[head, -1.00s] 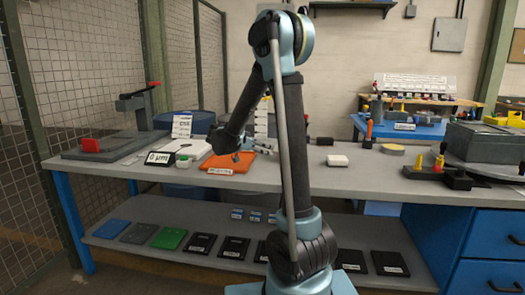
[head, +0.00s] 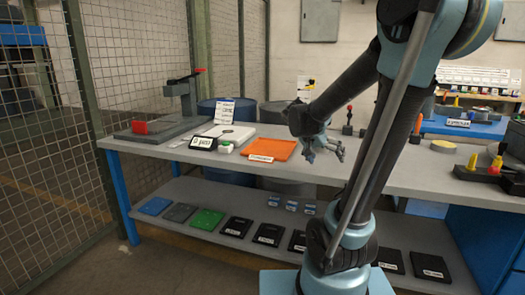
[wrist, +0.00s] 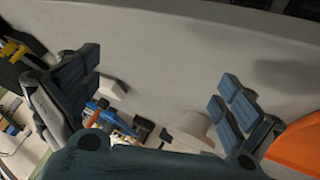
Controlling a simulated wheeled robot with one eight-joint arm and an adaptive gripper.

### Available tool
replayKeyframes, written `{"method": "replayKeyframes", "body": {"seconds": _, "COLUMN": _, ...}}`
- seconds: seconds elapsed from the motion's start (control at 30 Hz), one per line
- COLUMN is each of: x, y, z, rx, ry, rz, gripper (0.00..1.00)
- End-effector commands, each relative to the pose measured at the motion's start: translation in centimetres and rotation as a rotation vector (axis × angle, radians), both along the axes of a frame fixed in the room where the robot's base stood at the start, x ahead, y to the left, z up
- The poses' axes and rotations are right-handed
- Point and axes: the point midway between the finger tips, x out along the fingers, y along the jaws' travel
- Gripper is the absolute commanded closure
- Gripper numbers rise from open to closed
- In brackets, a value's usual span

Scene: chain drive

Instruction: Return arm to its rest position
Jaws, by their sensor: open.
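My arm rises at the right of the head view and bends down to the left at a high elbow. My gripper (head: 327,148) hangs at the arm's end, just right of the orange tray (head: 281,148) and in front of or over the grey workbench (head: 400,177). Its exact height over the bench is hard to tell. In the wrist view the two fingers of my gripper (wrist: 160,95) stand wide apart, with nothing held between them. A corner of orange (wrist: 301,142) shows at the right edge there.
Mesh fencing (head: 115,70) stands at left.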

Motion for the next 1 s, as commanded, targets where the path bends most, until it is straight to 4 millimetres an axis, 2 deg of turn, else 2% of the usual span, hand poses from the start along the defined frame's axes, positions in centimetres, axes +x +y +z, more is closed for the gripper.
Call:
{"method": "replayKeyframes", "body": {"seconds": 0.03, "x": -1.6, "y": -0.2, "z": -0.4, "rx": 0.021, "ry": 0.028, "rz": 0.020, "gripper": 0.00}}
{"method": "replayKeyframes", "body": {"seconds": 0.27, "x": -7.4, "y": 0.1, "z": -2.4, "rx": 0.125, "ry": 0.147, "rz": 0.147, "gripper": 0.00}}
{"method": "replayKeyframes", "body": {"seconds": 0.6, "x": -15.3, "y": 2.0, "z": -6.1, "rx": 0.283, "ry": 0.260, "rz": 0.360, "gripper": 0.00}}
{"method": "replayKeyframes", "body": {"seconds": 0.8, "x": -19.1, "y": 3.9, "z": -8.5, "rx": 0.370, "ry": 0.288, "rz": 0.495, "gripper": 0.00}}
{"method": "replayKeyframes", "body": {"seconds": 1.0, "x": -21.4, "y": 5.5, "z": -10.1, "rx": 0.428, "ry": 0.295, "rz": 0.598, "gripper": 0.00}}
